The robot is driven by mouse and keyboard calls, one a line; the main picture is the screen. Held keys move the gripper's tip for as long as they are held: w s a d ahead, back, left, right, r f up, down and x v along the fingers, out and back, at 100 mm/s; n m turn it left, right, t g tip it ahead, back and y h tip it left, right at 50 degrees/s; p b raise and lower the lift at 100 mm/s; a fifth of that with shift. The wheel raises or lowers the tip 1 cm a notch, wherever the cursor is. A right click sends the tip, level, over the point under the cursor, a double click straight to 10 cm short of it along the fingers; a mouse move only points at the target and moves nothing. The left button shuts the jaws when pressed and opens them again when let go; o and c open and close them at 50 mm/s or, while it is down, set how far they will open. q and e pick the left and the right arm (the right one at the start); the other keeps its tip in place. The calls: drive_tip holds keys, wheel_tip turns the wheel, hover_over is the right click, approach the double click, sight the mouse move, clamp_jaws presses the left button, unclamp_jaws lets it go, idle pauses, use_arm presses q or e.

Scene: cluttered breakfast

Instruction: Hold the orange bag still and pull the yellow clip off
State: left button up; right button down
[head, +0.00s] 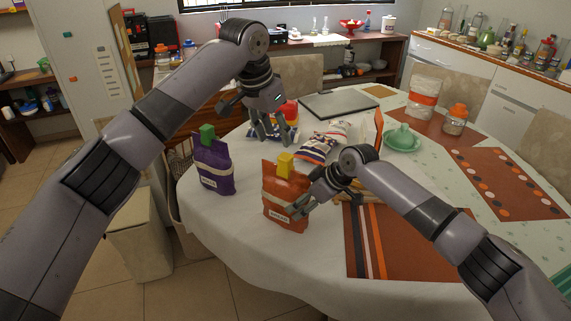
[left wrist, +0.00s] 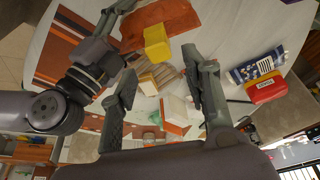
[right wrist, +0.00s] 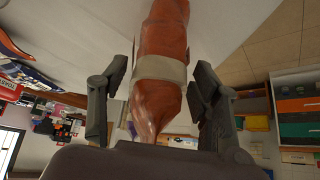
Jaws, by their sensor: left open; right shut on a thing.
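The orange bag (head: 286,205) stands upright near the front edge of the table, with a pale band and a label on it. The yellow clip (head: 285,165) sits on its top edge; the clip also shows in the left wrist view (left wrist: 157,43). My right gripper (head: 303,200) is shut on the orange bag from its right side. In the right wrist view the bag (right wrist: 160,40) lies between the two fingers. My left gripper (head: 272,138) is open and empty, above and behind the clip, apart from it. In the right wrist view the clip is hidden.
A purple bag (head: 214,170) with a green clip (head: 207,132) stands to the left. Other packages (head: 322,145) lie behind the orange bag. A striped placemat (head: 400,240) lies to the right, and a green dish (head: 403,139) stands farther back. Bare tablecloth lies left of the orange bag.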

sight(283, 157)
use_arm(q)
drive_tip(key=shift+x, duration=4.5)
drive_tip(key=shift+s, duration=0.15)
drive_tip(key=shift+c, duration=0.5)
clamp_jaws()
